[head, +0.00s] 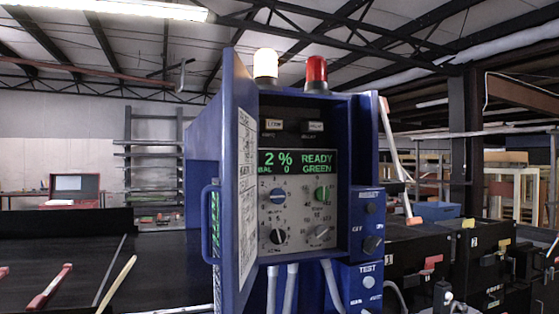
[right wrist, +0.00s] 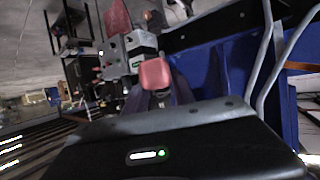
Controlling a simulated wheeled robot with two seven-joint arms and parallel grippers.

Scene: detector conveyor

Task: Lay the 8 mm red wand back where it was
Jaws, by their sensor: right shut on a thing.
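My right gripper is not clear in the head view. A red wand with a pale stripe (head: 50,287) and a yellow wand (head: 118,281) are at the lower left by the dark conveyor (head: 75,255). My left gripper is in neither view.
The blue detector cabinet (head: 230,150) fills the middle, its panel (head: 300,195) reading "READY GREEN", with lamps on top. Grey cables hang below it. Dark boxes (head: 480,245) marked with numbers, with red and yellow pieces, stand at the right.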

